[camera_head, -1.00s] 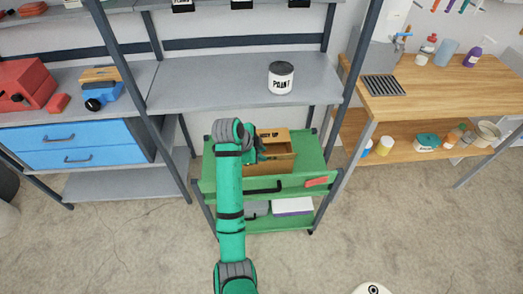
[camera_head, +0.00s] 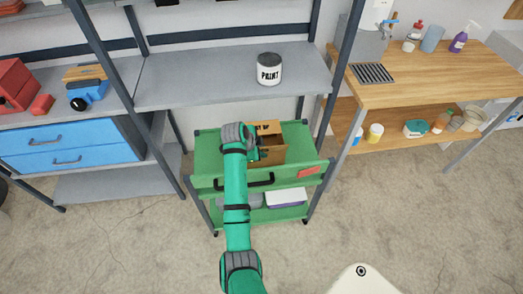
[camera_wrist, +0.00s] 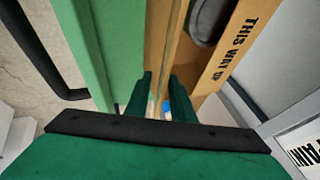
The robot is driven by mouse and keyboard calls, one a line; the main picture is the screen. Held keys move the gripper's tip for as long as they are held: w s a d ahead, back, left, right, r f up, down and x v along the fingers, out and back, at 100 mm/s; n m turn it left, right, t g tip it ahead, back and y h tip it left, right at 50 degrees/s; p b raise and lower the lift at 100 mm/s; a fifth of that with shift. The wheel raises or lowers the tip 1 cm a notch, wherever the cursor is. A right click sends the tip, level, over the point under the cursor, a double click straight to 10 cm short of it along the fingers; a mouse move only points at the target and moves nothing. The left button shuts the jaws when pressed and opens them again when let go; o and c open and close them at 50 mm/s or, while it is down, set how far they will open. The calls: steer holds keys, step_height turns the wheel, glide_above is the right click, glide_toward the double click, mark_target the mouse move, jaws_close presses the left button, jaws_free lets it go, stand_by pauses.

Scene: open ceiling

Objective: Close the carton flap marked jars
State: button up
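The open brown carton (camera_head: 272,156) stands on the green cart's top. "This way up" print shows on its wall or flap (camera_wrist: 235,40) in the wrist view. I cannot read "jars" on any flap. My gripper (camera_head: 258,150) is at the carton's left side in the head view, partly hidden by my arm. In the wrist view its two dark green fingertips (camera_wrist: 163,92) point down beside a tan carton edge (camera_wrist: 160,40), with a narrow gap between them. Blue and white show through the gap. Whether the fingers touch the carton is unclear. A dark grey object (camera_wrist: 207,18) shows inside the carton.
The green cart (camera_head: 207,150) has a black handle in front and a lower shelf with a few items. A grey shelf (camera_head: 190,82) with a paint can (camera_head: 269,69) is behind it. A wooden bench (camera_head: 430,75) is at right. The front floor is clear.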

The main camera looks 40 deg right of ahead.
jaws_close()
stand_by(1.4)
